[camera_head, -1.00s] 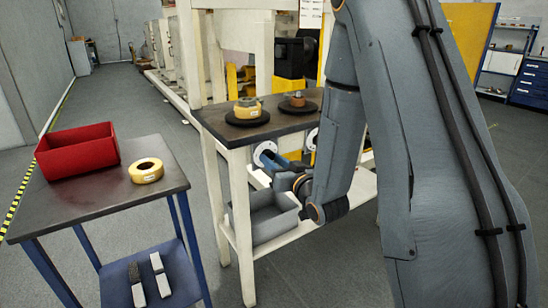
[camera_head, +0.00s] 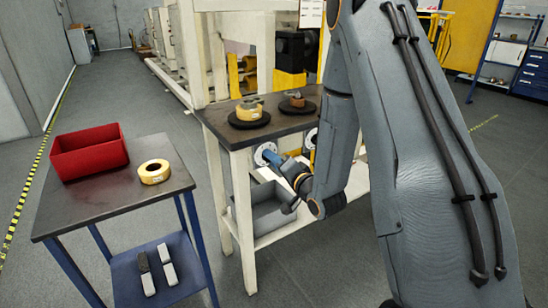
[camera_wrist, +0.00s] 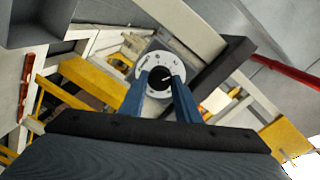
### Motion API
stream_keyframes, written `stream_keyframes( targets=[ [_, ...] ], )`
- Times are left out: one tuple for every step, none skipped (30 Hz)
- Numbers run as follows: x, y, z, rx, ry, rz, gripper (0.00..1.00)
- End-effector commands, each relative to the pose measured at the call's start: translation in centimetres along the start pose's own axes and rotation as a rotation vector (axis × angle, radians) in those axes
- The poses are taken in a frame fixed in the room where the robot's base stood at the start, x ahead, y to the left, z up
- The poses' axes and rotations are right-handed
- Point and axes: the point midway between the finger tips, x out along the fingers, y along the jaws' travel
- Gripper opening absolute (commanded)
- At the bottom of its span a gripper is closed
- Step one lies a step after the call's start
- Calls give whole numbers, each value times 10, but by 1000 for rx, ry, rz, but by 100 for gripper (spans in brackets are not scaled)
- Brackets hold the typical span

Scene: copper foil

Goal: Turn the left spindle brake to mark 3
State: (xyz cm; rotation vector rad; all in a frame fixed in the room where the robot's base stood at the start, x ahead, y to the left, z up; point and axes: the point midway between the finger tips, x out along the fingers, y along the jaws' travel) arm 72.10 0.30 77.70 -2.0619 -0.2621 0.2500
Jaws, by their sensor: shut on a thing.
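The left spindle brake is a white round dial (camera_head: 264,153) with a black knob, on the front of the bench below its top. In the wrist view the dial (camera_wrist: 143,72) faces me, with dark marks on its rim too small to read. A pale line on the black knob (camera_wrist: 160,84) points right and slightly up. My gripper (camera_wrist: 159,77) has its blue fingers on either side of the knob, shut on it. In the head view my gripper (camera_head: 269,158) reaches the left dial, and its fingers partly cover it. The right dial (camera_head: 310,139) is partly hidden by my arm.
The bench top (camera_head: 222,118) carries two black discs with brass-coloured parts. A grey bin (camera_head: 268,212) stands on the shelf below my gripper. A side table (camera_head: 110,195) at left holds a red bin (camera_head: 90,160) and a yellow ring (camera_head: 154,178). Open floor lies between them.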

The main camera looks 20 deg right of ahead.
Motion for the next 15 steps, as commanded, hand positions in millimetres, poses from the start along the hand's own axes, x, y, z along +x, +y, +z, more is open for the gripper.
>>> stream_keyframes(
  targets=[
    [0, -1, -2, 25, 0, 1, 7],
    [0, 0, -2, 41, -1, 0, 7],
    [0, 0, -2, 59, -2, 0, 7],
    [0, 0, -2, 72, -3, 0, 7],
    [0, 0, -2, 83, -3, 0, 7],
    [0, 0, -2, 96, -4, 0, 7],
    [0, 0, -2, 105, -5, 0, 7],
    [0, 0, -2, 113, -5, -1, 7],
    [0, 0, -2, 121, -5, -1, 7],
    [0, 0, -2, 127, -6, -1, 7],
    [0, 0, -2, 133, -6, -1, 7],
    [0, 0, -2, 138, -6, -1, 7],
    [0, 0, -2, 140, -7, -1, 7],
    [0, 0, -2, 142, -7, -1, 7],
    [0, 0, -2, 144, -7, -1, 7]
  ],
)
